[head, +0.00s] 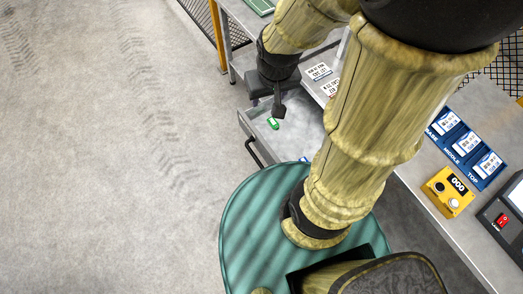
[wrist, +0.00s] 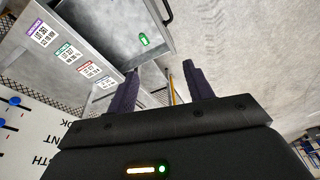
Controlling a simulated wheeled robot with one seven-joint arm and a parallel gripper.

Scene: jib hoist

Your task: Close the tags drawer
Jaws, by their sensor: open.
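A grey metal drawer (head: 250,126) stands pulled out from under the bench, which I take to be the tags drawer. A green tag (head: 273,123) lies inside, and a small blue item (head: 305,159) shows near its front end. The drawer's black bar handle (head: 252,151) is on its outer face. My gripper (head: 279,108) appears over the drawer in the head view, partly hidden by my wrist. In the wrist view my gripper (wrist: 161,72) is open and empty, its fingers apart from the drawer wall (wrist: 150,60). The green tag (wrist: 144,40) and handle (wrist: 165,10) also show there.
The bench top (head: 455,215) carries a blue rack of labelled slots (head: 465,145), a yellow box (head: 448,192) and a dark device with a red switch (head: 503,220). Printed labels (head: 319,71) lie near the drawer. The concrete floor (head: 110,150) at left is clear.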

